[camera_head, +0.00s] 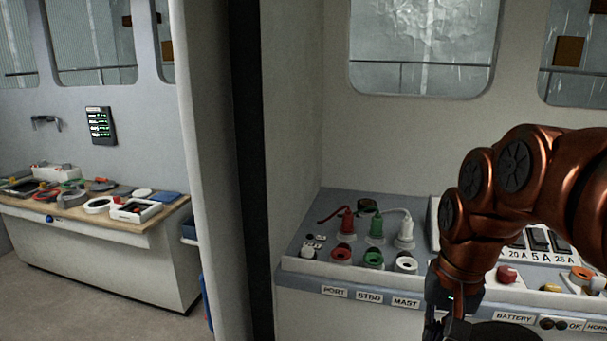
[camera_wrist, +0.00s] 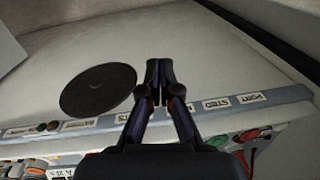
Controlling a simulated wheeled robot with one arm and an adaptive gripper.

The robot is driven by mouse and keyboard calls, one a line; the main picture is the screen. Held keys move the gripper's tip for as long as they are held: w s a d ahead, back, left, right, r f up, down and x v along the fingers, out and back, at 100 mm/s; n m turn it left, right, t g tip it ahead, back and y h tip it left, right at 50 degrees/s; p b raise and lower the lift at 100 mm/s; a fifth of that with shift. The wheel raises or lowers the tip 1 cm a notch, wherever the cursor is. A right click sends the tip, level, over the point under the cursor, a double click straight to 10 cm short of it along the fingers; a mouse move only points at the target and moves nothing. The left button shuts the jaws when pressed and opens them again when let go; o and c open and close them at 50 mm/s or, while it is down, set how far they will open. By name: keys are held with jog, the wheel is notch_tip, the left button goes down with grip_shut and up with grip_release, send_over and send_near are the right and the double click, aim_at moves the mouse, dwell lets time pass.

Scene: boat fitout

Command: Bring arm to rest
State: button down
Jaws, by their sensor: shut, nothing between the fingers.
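My gripper (camera_wrist: 160,88) shows in the wrist view with its two dark fingers together and nothing between them. It points toward the pale front face of the console (camera_wrist: 205,60), below the labelled edge; I cannot tell the distance. In the head view my copper arm comes in from the right and bends down. My gripper (camera_head: 447,318) hangs at the bottom, in front of the console, partly cut off by the frame.
Red, green and white plugs (camera_head: 376,225) stand on the console (camera_head: 340,310) behind ringed sockets. Breaker switches (camera_head: 538,240) are partly behind my arm. A dark round disc (camera_wrist: 98,90) is near the console face. A cluttered workbench (camera_head: 110,270) stands beyond a partition at left.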

jog(key=s+a+f+n+g, duration=0.1)
jog(key=s+f+n, duration=0.1)
jog(key=s+f, duration=0.3)
jog(key=s+a+f+n+g+h, duration=0.1)
jog(key=s+f, duration=0.5)
jog(key=s, duration=0.6)
jog(key=shift+s+n, duration=0.4)
jog(key=shift+n, duration=0.1)
